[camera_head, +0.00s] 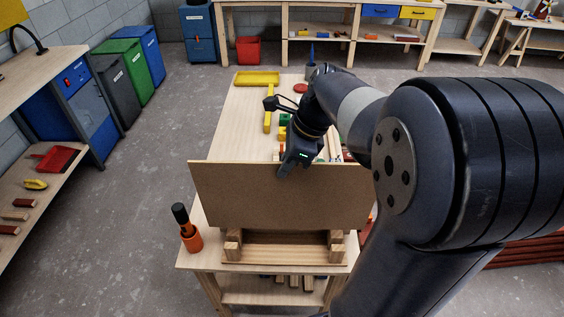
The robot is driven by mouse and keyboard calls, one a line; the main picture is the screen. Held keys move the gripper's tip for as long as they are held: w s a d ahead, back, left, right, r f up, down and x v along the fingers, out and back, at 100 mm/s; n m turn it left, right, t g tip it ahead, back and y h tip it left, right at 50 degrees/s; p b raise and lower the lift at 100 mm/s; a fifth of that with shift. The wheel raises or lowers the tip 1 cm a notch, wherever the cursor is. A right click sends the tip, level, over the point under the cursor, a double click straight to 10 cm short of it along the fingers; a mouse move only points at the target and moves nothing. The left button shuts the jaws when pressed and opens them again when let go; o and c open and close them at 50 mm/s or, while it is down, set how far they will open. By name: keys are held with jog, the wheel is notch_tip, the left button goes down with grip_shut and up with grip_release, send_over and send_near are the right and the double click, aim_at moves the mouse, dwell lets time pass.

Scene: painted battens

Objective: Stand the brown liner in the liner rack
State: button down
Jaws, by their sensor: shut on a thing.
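The brown liner (260,202) is a wide, thin brown board. It stands nearly upright, long side level, above the near end of the workbench. My gripper (286,170) is shut on the middle of its top edge. The liner rack (283,255) is a pale wooden frame with a front rail and short posts at both ends. The liner's lower edge is at the rack's posts. I cannot tell whether it rests in the rack or hangs just above it. The liner hides the bench top behind it and part of the rack.
An orange cup (192,240) with a black-handled tool stands left of the rack. Behind the liner are a yellow batten (268,112), a yellow tray (257,79) and small coloured blocks. My arm covers the right side. The floor at left is clear.

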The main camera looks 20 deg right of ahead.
jog(key=shift+w+a, duration=0.1)
jog(key=shift+a, duration=0.1)
jog(key=b, duration=0.4)
send_over(287, 200)
jog(key=shift+f, duration=2.9)
jog(key=shift+w+a, duration=0.35)
jog(key=shift+w, duration=0.05)
jog(key=shift+p, duration=1.1)
jog(key=shift+f+b, duration=2.75)
jog(key=shift+f, duration=1.8)
jog(key=c, duration=1.5)
grip_release()
